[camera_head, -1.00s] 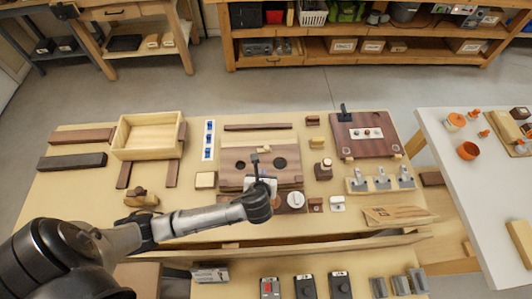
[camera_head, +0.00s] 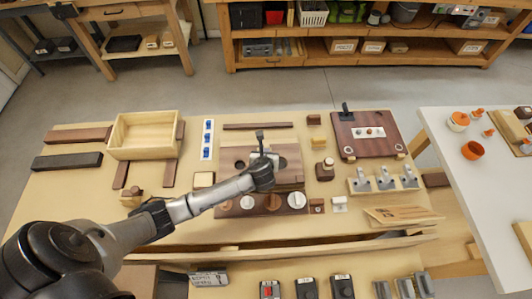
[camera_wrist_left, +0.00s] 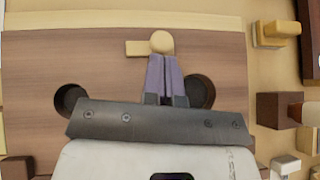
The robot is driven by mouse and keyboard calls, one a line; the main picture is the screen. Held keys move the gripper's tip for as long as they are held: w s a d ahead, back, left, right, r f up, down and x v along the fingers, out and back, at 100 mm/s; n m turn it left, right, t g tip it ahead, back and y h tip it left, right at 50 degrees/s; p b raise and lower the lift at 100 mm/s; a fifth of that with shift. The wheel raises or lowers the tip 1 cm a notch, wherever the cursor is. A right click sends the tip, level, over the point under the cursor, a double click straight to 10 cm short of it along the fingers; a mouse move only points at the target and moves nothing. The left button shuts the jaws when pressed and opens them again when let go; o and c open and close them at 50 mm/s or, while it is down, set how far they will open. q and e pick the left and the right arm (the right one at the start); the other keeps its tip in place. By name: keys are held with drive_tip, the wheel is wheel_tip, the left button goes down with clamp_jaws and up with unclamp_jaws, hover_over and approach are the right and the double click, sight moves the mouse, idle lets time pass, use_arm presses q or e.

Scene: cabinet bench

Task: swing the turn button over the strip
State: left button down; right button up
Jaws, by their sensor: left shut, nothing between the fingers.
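The turn button (camera_wrist_left: 135,47) is a small pale wooden bar with a round knob at its right end, in the upper middle of the left wrist view. It lies sideways near the far edge of a brown panel (camera_wrist_left: 60,60) with two dark round holes. A paler wooden strip (camera_wrist_left: 80,21) runs along that edge. My left gripper (camera_wrist_left: 164,58) is shut and empty, its fingertips at the near side of the knob; contact is unclear. In the head view my left gripper (camera_head: 264,158) is over the panel and hides the button. My right gripper is out of view.
White and brown round knobs (camera_head: 296,200) line the panel's near side. A wooden tray (camera_head: 146,152) stands at the left. A dark board (camera_head: 345,130) and metal toggle clamps (camera_head: 385,178) are at the right. A dark bar (camera_head: 258,126) lies behind the panel.

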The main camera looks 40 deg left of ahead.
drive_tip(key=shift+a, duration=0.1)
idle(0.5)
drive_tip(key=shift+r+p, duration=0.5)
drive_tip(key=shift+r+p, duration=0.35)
